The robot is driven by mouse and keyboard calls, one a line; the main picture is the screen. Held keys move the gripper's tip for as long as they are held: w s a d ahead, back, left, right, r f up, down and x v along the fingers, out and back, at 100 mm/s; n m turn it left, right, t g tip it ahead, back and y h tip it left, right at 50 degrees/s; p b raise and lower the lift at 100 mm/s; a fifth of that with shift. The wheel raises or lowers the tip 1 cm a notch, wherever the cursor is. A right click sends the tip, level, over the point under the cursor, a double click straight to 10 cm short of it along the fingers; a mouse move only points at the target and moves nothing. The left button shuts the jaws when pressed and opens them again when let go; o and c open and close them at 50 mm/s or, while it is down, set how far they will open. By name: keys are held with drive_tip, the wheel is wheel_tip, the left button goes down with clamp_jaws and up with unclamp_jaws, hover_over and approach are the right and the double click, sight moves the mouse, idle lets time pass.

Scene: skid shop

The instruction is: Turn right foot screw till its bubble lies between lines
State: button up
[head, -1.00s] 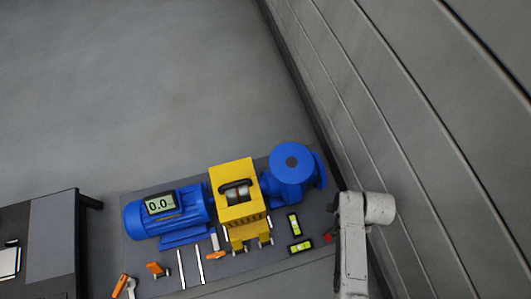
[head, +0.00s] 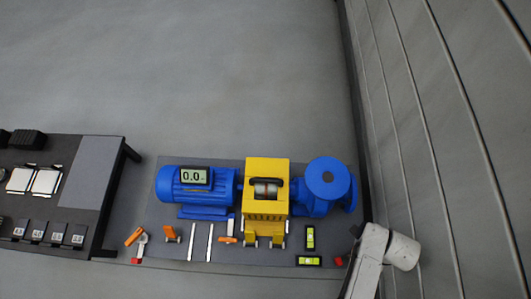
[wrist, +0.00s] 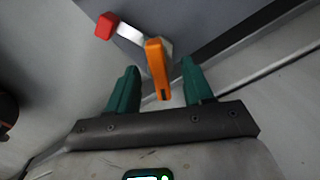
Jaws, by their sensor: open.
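In the wrist view, my gripper (wrist: 159,66) is open, with one green finger on each side of an orange grip (wrist: 157,68). A gap shows on both sides of the grip. A pale metal lever (wrist: 130,33) joins it to a red block (wrist: 106,25). This looks like the right foot screw; in the head view only a red piece (head: 339,261) shows beside my arm, which hides the rest. Two yellow-green bubble vials, one upright in the picture (head: 310,238) and one lying across (head: 309,261), sit left of it. Their bubbles are too small to place against the lines.
A blue motor (head: 205,195) with a display reading 0.0, a yellow guard (head: 266,171) and a blue pump (head: 327,178) stand on the grey skid. Another orange-handled screw (head: 133,236) is at the front left. A dark bench (head: 118,145) is left; a panelled wall (head: 450,130) is right.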

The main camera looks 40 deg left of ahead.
drive_tip(key=shift+r+p, duration=3.6)
drive_tip(key=shift+p, duration=0.25)
drive_tip(key=shift+f, duration=0.1)
drive_tip(key=shift+s+d+r+n, duration=0.15)
drive_tip(key=shift+d+r+n, duration=0.05)
drive_tip(key=shift+r+n, duration=0.1)
drive_tip(key=s+d+r+n+t, duration=0.1)
drive_tip(key=s+d+r+n, duration=0.3)
drive_tip(key=s+r+n, duration=0.55)
drive_tip(key=s+d+r+n, duration=0.4)
drive_tip(key=s+r+n, duration=0.25)
drive_tip(key=r, duration=0.55)
wheel_tip(320, 180, up, 24)
drive_tip(key=p, duration=2.5)
drive_tip(key=shift+s+a+r+m, duration=0.2)
drive_tip(key=shift+a+m, duration=0.1)
